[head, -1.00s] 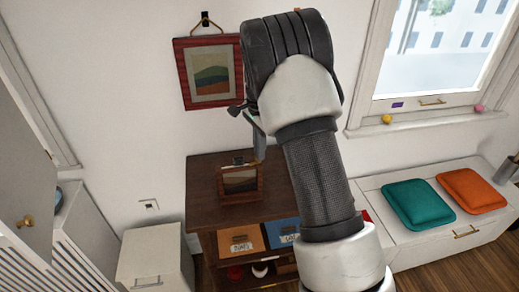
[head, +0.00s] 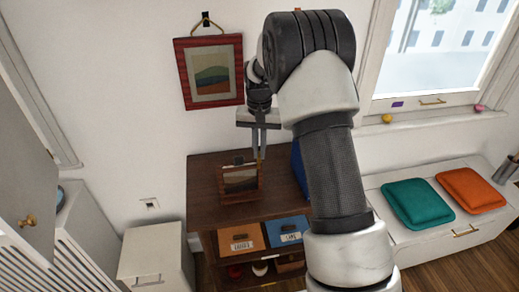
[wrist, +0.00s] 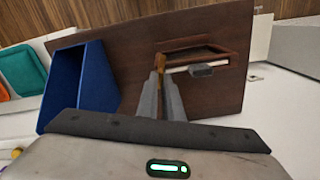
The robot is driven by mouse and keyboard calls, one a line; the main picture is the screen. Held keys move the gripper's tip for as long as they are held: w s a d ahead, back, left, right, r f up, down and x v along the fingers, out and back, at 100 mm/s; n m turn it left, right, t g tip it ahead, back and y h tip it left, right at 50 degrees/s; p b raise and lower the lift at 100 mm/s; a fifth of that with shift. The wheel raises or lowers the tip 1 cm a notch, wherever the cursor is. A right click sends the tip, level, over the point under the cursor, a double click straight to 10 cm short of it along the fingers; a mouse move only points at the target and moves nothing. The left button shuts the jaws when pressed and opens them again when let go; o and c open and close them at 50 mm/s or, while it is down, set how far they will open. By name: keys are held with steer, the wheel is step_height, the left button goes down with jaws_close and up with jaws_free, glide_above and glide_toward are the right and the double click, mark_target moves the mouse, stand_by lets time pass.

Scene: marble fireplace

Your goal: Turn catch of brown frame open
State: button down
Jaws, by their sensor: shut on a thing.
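The brown frame (head: 240,182) stands upright on the dark wooden cabinet, with a landscape picture in it. In the wrist view the frame (wrist: 225,53) is seen from above, with a pale strip and a small grey block (wrist: 202,71) along one side. The brass-coloured catch (wrist: 159,60) is at the frame's end, at its right side in the head view. My gripper (head: 259,158) points down at that end. In the wrist view its fingertips (wrist: 161,73) are shut on the catch and partly hide it.
A blue open box (wrist: 78,85) stands on the cabinet top (head: 205,172) beside my gripper. A red-framed picture (head: 210,72) hangs on the wall behind. The cabinet top left of the frame is clear.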

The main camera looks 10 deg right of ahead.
steer(key=shift+n, duration=1.8)
steer(key=c, duration=1.9)
jaws_free()
steer(key=shift+r, duration=0.15)
step_height(320, 180, up, 17)
steer(key=p, duration=0.1)
steer(key=shift+r, duration=0.15)
